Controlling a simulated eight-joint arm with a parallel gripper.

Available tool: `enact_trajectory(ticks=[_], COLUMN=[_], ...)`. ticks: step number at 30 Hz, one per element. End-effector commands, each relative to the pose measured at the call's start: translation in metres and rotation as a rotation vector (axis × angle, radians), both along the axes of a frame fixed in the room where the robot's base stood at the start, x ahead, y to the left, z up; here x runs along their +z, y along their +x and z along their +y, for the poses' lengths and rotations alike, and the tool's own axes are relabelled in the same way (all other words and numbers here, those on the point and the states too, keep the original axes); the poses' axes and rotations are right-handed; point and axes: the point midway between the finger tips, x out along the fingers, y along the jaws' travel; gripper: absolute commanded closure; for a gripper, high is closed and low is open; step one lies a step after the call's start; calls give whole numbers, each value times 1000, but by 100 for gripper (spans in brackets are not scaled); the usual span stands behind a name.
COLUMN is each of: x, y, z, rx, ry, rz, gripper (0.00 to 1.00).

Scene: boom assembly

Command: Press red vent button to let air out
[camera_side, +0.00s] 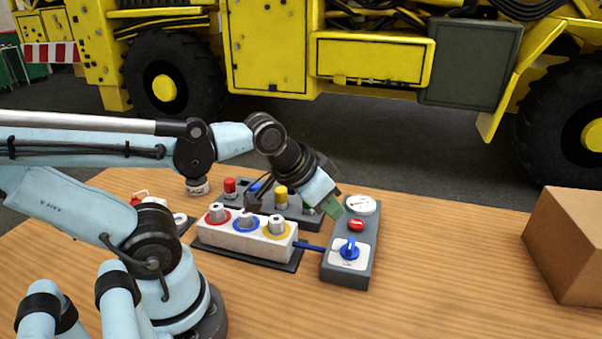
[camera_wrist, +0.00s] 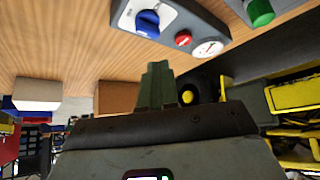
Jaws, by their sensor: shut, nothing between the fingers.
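The red vent button (camera_side: 355,225) sits on a grey control box (camera_side: 345,275), between a round white gauge (camera_side: 361,205) and a blue knob (camera_side: 349,249) on a white plate. The button also shows in the wrist view (camera_wrist: 183,38), with the gauge (camera_wrist: 208,48) to its right and the blue knob (camera_wrist: 147,22) to its left. My gripper (camera_side: 332,208) has green fingers and is shut and empty. In the side view its tips are just left of the gauge and button. In the wrist view the fingers (camera_wrist: 157,80) appear apart from the button.
A white block with three ringed knobs (camera_side: 245,242) stands left of the control box, joined by a blue tube (camera_side: 309,246). Behind it is a grey unit with coloured caps (camera_side: 281,195). A cardboard box (camera_side: 575,250) is at right. The wooden table (camera_side: 450,270) between is clear.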

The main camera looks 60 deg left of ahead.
Motion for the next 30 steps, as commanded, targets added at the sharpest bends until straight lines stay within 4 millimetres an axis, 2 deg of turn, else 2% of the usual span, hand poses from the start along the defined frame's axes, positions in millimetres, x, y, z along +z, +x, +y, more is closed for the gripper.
enact_trajectory(ticks=[20,25,30], x=[1,6,15], y=[1,17,47], z=[1,6,18], rx=[9,103,277], ry=[-8,-92,-256], rz=[-2,-27,-74], gripper=[100,100,100])
